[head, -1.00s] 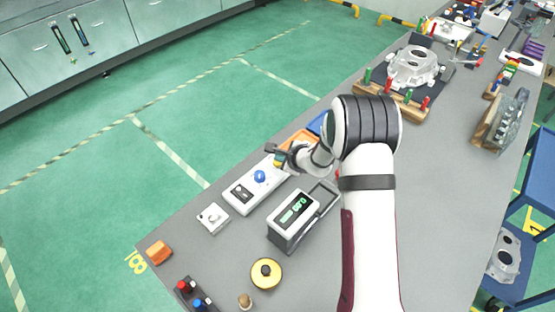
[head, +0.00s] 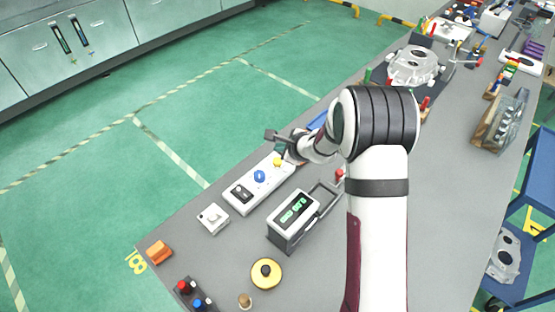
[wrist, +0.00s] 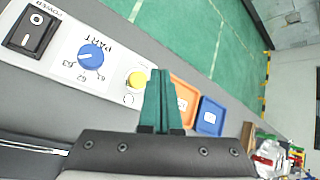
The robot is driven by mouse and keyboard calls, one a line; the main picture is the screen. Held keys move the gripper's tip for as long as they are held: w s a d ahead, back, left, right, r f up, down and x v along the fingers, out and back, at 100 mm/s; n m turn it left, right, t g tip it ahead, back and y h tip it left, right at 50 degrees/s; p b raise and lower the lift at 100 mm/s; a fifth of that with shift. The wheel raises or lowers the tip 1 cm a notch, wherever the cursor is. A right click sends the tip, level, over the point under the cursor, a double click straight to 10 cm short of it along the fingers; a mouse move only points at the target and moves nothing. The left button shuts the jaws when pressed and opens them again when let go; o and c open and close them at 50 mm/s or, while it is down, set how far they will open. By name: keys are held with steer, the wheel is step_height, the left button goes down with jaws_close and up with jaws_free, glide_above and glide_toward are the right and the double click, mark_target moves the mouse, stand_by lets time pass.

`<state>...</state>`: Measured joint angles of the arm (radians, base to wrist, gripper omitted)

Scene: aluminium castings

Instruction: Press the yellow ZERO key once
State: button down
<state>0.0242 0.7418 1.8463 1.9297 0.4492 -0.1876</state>
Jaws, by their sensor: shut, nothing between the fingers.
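The yellow key (head: 277,161) is a round button at the far end of the white control panel (head: 240,206). In the wrist view the yellow key (wrist: 138,80) stands beside the blue knob (wrist: 91,56) marked PART. My gripper (head: 281,155) is over the far end of the panel, its green fingers pointing down. In the wrist view my gripper (wrist: 160,73) is shut and empty, its fingertips just right of the key in the picture.
A black POWER rocker switch (wrist: 34,31) is on the same panel. A grey box with a green display (head: 293,212) stands close by. Orange (wrist: 183,97) and blue (wrist: 210,117) trays lie just beyond the panel. A small white box (head: 213,217) sits nearer the table edge.

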steer(key=shift+r, duration=1.3)
